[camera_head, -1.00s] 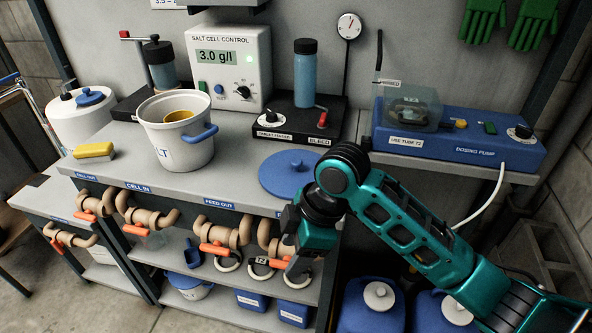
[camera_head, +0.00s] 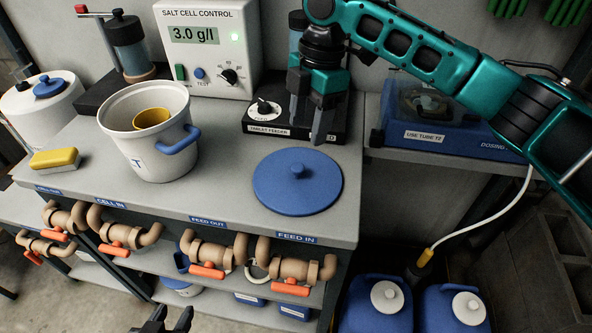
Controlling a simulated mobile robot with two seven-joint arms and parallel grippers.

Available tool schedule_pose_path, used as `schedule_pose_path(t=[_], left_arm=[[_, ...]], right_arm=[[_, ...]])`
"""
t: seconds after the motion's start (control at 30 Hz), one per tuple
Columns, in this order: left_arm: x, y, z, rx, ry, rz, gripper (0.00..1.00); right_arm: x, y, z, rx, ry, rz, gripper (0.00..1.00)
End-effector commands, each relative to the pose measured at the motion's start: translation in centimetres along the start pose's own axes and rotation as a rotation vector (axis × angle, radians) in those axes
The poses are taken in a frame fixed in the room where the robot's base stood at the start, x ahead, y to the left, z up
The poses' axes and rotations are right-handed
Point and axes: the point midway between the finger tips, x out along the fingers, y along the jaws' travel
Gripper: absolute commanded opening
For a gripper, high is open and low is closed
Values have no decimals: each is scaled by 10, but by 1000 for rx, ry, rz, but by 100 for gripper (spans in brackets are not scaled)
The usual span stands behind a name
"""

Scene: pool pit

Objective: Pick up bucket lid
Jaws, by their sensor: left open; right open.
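The blue round bucket lid (camera_head: 272,190) lies flat on the grey bench top near its front right edge, with its small knob facing up. My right gripper (camera_head: 308,122) is open and empty, pointing down, and appears just above and behind the lid in the picture, in front of the tablet feeder unit. It is not touching the lid. My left gripper (camera_head: 166,322) shows only its fingertips at the bottom edge, open, in front of the bench. The white bucket (camera_head: 160,155) stands open on the bench left of the lid, with a yellow cup (camera_head: 152,117) inside.
The salt cell control box (camera_head: 208,45) and tablet feeder (camera_head: 268,118) stand behind. Beige pipes with orange valve handles (camera_head: 207,272) jut from the bench front. The dosing pump (camera_head: 440,140) is at right. Bench space between bucket and lid is clear.

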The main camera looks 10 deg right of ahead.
Motion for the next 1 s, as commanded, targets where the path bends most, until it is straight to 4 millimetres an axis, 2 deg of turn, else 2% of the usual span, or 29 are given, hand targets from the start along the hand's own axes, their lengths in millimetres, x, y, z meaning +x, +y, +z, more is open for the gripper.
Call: schedule_pose_path(t=[0.03,0.13,0.43,0.7,1.0], left_arm=[[0,0,3,-1,-5,0,44],[0,1,6,-1,-9,1,44],[0,1,6,-2,-9,1,44],[4,0,2,0,3,0,44],[4,0,-1,1,9,0,44]], right_arm=[[12,0,0,1,-1,-3,56],[29,0,0,1,-1,-2,56],[55,0,-2,0,-1,0,56],[93,1,-6,0,-1,0,56],[98,1,-6,0,-1,2,56]])
